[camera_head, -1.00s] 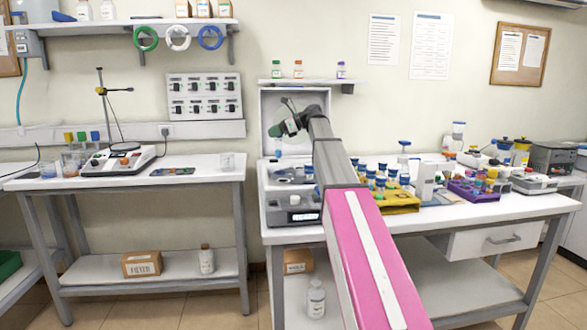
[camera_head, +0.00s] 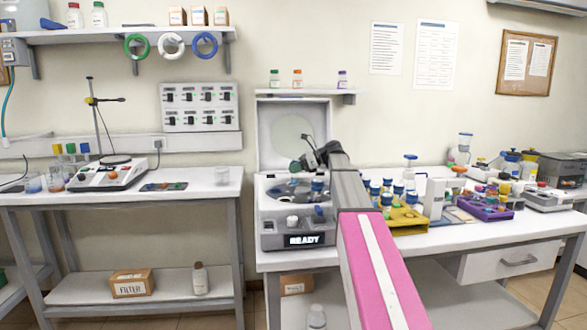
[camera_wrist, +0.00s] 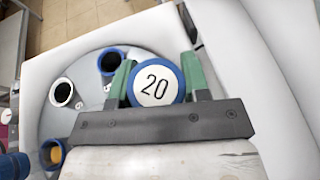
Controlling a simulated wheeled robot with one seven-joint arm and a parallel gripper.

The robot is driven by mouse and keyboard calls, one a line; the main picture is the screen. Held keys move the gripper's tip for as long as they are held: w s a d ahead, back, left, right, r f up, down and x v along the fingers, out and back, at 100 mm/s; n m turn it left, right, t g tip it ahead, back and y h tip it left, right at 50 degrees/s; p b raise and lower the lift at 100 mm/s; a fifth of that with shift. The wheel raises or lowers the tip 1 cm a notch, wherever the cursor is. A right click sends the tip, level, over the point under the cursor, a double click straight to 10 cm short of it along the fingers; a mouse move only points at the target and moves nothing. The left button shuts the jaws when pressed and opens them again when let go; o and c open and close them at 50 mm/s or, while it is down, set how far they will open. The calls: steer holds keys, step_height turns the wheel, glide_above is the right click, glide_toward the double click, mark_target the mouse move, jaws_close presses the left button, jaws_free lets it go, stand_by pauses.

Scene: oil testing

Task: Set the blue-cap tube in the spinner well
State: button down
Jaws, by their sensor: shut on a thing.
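My gripper (camera_wrist: 160,82) has green fingers shut on the blue-cap tube (camera_wrist: 156,84), whose cap top is white and marked 20. The tube's body is hidden under the cap. The spinner (camera_head: 266,226) stands at the left end of the right table, lid (camera_head: 293,106) raised, its display reading READY. In the wrist view, its grey rotor (camera_wrist: 95,98) lies below and left of the cap. The rotor shows a blue-ringed well (camera_wrist: 110,62), a white-ringed well (camera_wrist: 62,93) and a blue-ringed one with orange inside (camera_wrist: 52,153). Whether the tube touches a well cannot be told.
A yellow rack (camera_head: 408,222) of blue-cap tubes stands right of the spinner, behind my arm. A purple rack (camera_head: 487,212) and bottles are farther right. The raised lid closes off the spinner's back. A shelf (camera_head: 345,95) with three small bottles hangs above.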

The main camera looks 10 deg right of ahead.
steer(key=shift+f, duration=0.2)
steer(key=shift+f, duration=0.25)
steer(key=c, duration=0.6)
jaws_free()
steer(key=shift+r, duration=0.1)
steer(key=shift+r, duration=0.3)
steer(key=v, duration=1.2)
steer(key=shift+f, duration=0.1)
